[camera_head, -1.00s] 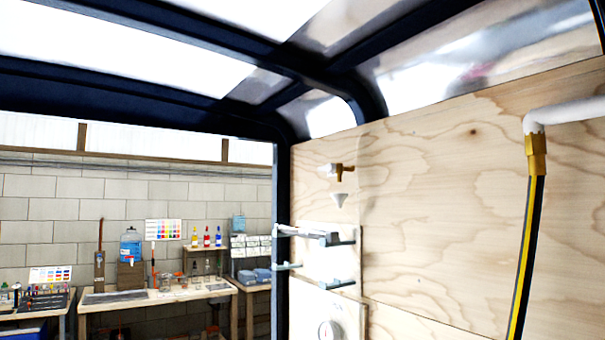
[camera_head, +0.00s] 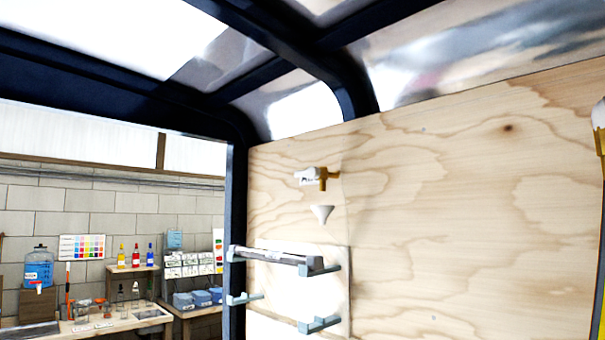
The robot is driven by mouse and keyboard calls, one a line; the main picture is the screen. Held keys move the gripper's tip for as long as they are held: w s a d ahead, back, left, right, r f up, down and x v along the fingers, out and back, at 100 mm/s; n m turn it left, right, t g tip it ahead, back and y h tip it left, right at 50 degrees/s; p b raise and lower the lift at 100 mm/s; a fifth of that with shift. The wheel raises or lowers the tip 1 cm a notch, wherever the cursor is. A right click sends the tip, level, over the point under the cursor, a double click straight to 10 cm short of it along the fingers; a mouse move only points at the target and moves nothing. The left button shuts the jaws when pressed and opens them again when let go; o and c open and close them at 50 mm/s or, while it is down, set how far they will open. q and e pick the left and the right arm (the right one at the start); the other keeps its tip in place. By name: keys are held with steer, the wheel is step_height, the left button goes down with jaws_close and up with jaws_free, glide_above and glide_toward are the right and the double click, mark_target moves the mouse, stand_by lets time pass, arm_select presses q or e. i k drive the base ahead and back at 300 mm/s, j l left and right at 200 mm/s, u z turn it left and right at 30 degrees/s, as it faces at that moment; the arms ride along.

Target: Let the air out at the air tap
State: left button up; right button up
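A small brass tap with a white labelled part (camera_head: 318,177) is mounted on the plywood wall, a little above the middle of the picture. It looks like the air tap, but its label is too small to read. A white funnel (camera_head: 322,214) is on the wall just below it. I cannot tell whether the tap is open or closed. Neither of my grippers shows in the head view.
Below the funnel, a white panel (camera_head: 335,290) carries light blue brackets, with a grey bar (camera_head: 278,257) on the upper pair. A dark post (camera_head: 235,220) edges the plywood wall (camera_head: 470,220). Beyond it stand a workbench (camera_head: 110,322) and a water jug (camera_head: 38,268).

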mark_target(304, 173)
steer(key=i+j+z, duration=0.1)
steer(key=z, duration=0.35)
steer(key=j+z, duration=0.2)
steer(key=z, duration=0.25)
steer(key=j+z, duration=0.2)
steer(key=z, duration=0.25)
steer(key=j+z, duration=0.2)
steer(key=z, duration=0.25)
steer(key=j+z, duration=0.15)
steer(key=z, duration=0.3)
